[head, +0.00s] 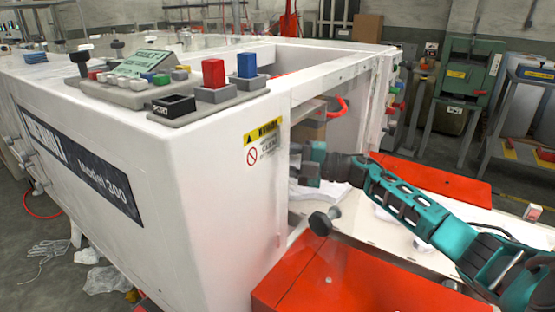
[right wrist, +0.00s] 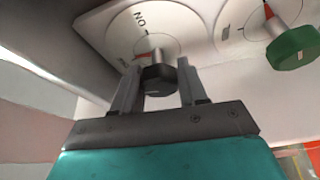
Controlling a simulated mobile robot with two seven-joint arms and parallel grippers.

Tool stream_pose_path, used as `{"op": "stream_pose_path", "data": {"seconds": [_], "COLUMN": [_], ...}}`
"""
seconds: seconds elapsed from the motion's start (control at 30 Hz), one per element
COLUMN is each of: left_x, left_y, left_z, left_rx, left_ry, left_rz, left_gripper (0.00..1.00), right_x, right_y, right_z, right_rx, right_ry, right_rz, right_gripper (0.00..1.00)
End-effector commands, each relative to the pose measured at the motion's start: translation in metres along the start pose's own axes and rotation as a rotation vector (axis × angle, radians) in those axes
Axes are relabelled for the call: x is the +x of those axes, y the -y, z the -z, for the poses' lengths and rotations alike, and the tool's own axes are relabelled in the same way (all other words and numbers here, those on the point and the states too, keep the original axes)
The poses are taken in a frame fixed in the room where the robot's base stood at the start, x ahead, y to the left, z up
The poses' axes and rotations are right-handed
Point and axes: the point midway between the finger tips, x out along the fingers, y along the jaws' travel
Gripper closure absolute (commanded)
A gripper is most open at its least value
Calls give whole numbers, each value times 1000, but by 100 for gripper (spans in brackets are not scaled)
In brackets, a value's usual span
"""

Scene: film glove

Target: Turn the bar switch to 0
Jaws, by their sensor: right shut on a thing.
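In the right wrist view, a black knob (right wrist: 158,78) on a short metal stem stands out from a round white dial (right wrist: 128,32) on a light panel. The dial carries letters that appear upside down, reading like "ON", and a red mark beside the stem. I take this knob for the bar switch; no "0" is legible. My right gripper (right wrist: 160,85) has its two fingers on either side of the knob, shut on it. In the head view, my right gripper (head: 305,163) is at the opening in the white machine (head: 215,190); the knob is hidden there. My left gripper is not in view.
A green knob (right wrist: 291,48) on a second dial is close by on the right. Another black knob (head: 322,222) sticks out below my right gripper near red covers (head: 335,275). A button panel (head: 215,93) sits on top of the machine.

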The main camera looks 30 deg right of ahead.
Motion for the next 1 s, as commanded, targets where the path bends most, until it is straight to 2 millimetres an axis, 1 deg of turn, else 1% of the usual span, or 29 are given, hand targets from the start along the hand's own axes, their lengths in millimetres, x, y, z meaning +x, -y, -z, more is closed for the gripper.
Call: {"op": "stream_pose_path", "data": {"seconds": [0.2, 0.4, 0.9, 0.93, 1.0], "left_x": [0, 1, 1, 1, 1], "left_y": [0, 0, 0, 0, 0], "left_z": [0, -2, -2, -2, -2], "left_rx": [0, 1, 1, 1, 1], "left_ry": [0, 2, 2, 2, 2], "left_rz": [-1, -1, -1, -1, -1], "left_gripper": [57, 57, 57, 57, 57], "right_x": [1, 1, 1, 1, 1], "right_y": [2, 2, 3, 3, 3], "right_z": [2, 2, 2, 2, 2], "right_rx": [-100, -145, -156, -156, -156], "right_ry": [-6, -6, -7, -8, -7], "right_rz": [44, 63, 69, 68, 68], "right_gripper": [88, 88, 88, 56, 49]}}
